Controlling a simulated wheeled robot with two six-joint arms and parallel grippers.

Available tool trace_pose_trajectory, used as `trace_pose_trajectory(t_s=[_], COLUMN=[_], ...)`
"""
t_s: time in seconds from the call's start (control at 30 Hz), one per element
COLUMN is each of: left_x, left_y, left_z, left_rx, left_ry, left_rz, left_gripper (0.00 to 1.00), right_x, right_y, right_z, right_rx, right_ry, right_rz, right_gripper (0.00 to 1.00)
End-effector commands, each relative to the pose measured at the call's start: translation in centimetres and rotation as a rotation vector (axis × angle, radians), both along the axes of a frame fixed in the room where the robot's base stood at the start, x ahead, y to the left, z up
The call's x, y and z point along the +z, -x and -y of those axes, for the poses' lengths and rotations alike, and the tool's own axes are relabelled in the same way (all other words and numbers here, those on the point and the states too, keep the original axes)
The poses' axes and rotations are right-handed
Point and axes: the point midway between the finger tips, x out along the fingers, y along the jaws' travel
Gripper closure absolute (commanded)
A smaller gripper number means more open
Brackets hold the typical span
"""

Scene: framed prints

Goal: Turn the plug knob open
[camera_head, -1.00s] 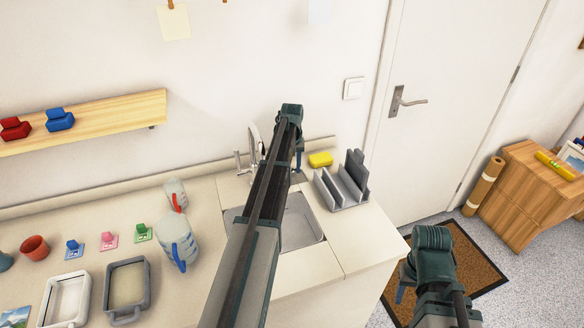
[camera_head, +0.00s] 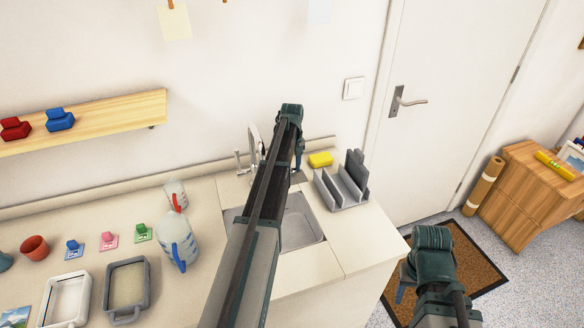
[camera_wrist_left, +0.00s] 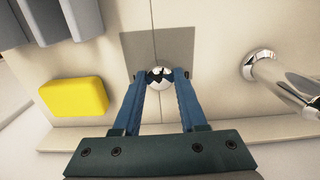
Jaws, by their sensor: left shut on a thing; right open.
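The plug knob (camera_wrist_left: 159,76) is a small round chrome knob in front of a grey square patch on the counter in the left wrist view. The blue fingers of my left gripper (camera_wrist_left: 160,82) are shut on it, one on each side. In the head view my left gripper (camera_head: 298,158) is behind the sink, partly hidden by my arm, and the knob cannot be made out there. My right gripper (camera_head: 402,284) is open and empty at the lower right, in front of the counter and over the doormat.
The chrome tap (camera_head: 254,146) stands left of my left gripper. The yellow sponge (camera_head: 320,159) and grey rack (camera_head: 344,183) are to its right. The sink (camera_head: 303,222) lies below my left arm.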

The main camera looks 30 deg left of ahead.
Motion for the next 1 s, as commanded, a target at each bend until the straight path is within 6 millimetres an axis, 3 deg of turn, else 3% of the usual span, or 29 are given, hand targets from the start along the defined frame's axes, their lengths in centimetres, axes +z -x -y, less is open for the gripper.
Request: trace_pose_trajectory(t_s=[0.07,0.1,0.27,0.67,1.0], left_x=[0.0,0.0,0.0,0.3,3.6], left_y=[0.0,0.0,0.0,0.0,0.0], left_z=[0.0,0.0,0.0,0.0,0.0], left_rx=[0.001,0.001,0.000,0.000,0.000], left_ry=[0.000,0.000,0.000,0.000,0.000], left_rz=[0.000,0.000,0.000,0.000,0.000], left_gripper=[1.00,0.55,0.29,0.29,0.29], right_x=[0.0,0.0,0.0,0.3,3.6], right_y=[0.0,0.0,0.0,0.0,0.0], right_z=[0.0,0.0,0.0,0.0,0.0], right_rx=[0.000,0.000,0.000,0.000,0.000], right_ry=[0.000,0.000,0.000,0.000,0.000], right_rz=[0.000,0.000,0.000,0.000,0.000], right_gripper=[0.50,0.50,0.50,0.50,0.50])
